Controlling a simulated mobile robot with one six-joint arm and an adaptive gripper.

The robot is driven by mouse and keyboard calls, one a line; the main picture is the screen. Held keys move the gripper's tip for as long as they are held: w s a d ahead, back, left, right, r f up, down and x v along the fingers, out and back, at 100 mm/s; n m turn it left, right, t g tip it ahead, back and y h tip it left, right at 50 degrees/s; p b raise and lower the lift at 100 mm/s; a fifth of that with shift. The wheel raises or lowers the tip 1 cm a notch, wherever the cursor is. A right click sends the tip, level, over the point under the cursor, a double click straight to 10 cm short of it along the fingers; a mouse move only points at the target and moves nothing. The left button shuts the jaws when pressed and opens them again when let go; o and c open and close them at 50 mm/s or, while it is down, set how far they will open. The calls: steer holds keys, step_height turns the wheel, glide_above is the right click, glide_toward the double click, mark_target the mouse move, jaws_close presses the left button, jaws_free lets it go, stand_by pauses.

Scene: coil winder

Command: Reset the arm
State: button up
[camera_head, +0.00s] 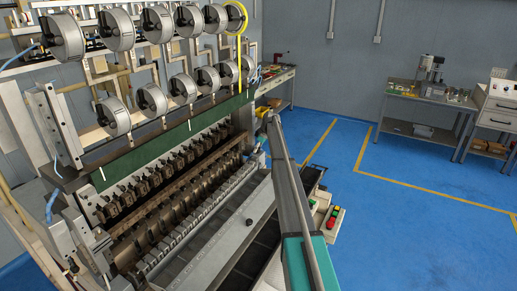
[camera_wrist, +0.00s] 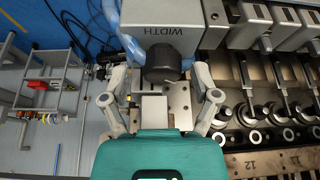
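My gripper (camera_wrist: 161,78) shows in the wrist view with its two grey fingers spread wide apart, one on each side. A black round knob (camera_wrist: 163,63) lies between the fingertips, on a grey block marked WIDTH (camera_wrist: 165,24). A gap shows between each fingertip and the knob, and nothing is held. Depth between fingers and knob is hard to judge. In the head view my arm (camera_head: 290,190) reaches up and away from the bottom, along the right side of the coil winder (camera_head: 150,170). The gripper itself cannot be made out there.
Grey wire spools (camera_head: 118,29) stand in two rows above the winder. Green and red buttons (camera_head: 333,218) sit right of my arm. A workbench (camera_head: 428,97) and a cabinet (camera_head: 493,117) stand at the back right. The blue floor (camera_head: 400,235) between is clear.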

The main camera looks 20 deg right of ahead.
steer(key=shift+a+r, duration=0.1)
steer(key=shift+r, duration=0.05)
stand_by(0.4)
step_height(320, 180, up, 9)
steer(key=p, duration=0.9)
steer(key=shift+s, duration=0.1)
steer(key=shift+r+p, duration=0.3)
steer(key=shift+p, duration=0.1)
